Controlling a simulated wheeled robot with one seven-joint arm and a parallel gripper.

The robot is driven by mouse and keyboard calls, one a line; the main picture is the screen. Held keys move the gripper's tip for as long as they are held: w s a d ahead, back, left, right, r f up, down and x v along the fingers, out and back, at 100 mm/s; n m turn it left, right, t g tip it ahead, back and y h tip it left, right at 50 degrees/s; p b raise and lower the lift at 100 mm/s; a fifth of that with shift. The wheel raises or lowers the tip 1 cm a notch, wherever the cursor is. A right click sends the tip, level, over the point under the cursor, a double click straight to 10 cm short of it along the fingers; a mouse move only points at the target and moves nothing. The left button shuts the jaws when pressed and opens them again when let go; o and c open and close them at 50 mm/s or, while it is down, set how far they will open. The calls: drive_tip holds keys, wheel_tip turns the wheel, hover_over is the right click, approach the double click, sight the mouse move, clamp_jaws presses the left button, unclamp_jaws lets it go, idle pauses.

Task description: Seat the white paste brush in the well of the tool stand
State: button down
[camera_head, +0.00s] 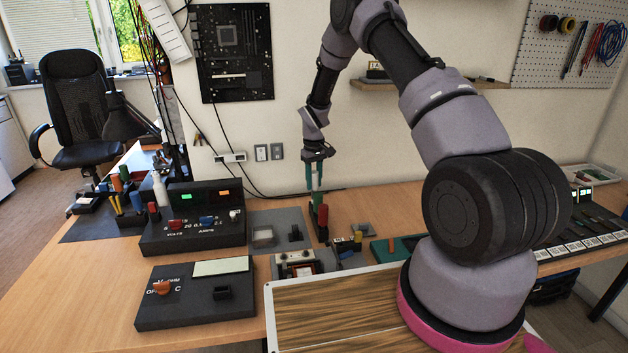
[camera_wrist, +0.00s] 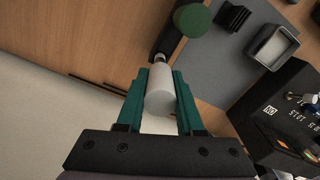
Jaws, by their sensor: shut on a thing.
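My gripper (camera_head: 315,185) is above the back of the bench, pointing down, with its teal fingers over the tool stand. In the wrist view, my gripper (camera_wrist: 159,76) is shut on the white paste brush (camera_wrist: 160,92), a white cylinder with a narrow metallic neck at its far end. The black tool stand (camera_head: 321,232) holds a red-handled and a green-handled tool. In the wrist view, the dark tool stand (camera_wrist: 171,43) lies just beyond the brush neck, beside a round green top (camera_wrist: 193,20). The well is hidden; I cannot tell whether the brush has entered it.
A black meter console (camera_head: 195,230) stands left of the stand, and a switch box (camera_head: 195,293) lies in front of it. Terminal parts (camera_head: 345,248) sit to the right. The wall is close behind.

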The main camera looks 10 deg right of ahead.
drive_tip(key=shift+f, duration=2.1)
drive_tip(key=shift+c, duration=2.3)
unclamp_jaws()
drive_tip(key=shift+r, duration=0.1)
wheel_tip(320, 180, up, 11)
drive_tip(key=shift+f, duration=0.2)
drive_tip(key=shift+r, duration=0.1)
wheel_tip(320, 180, up, 12)
drive_tip(key=r+m+t, duration=0.1)
hover_over(314, 190)
drive_tip(key=s+d, duration=0.1)
drive_tip(key=d, duration=0.1)
drive_tip(key=s+d+r+m+t, duration=0.25)
drive_tip(key=s+r, duration=0.65)
drive_tip(key=r, duration=0.5)
drive_tip(key=s+r+m+t+y, duration=0.1)
drive_tip(key=s+r, duration=0.3)
drive_tip(key=s, duration=0.9)
drive_tip(key=s+d+r+m+t+y, duration=0.1)
drive_tip(key=s+r+m, duration=0.3)
drive_tip(key=s, duration=0.8)
drive_tip(key=shift+s+d+r+t, duration=0.3)
drive_tip(key=shift+s+r+t, duration=0.05)
drive_tip(key=shift+r+t, duration=0.5)
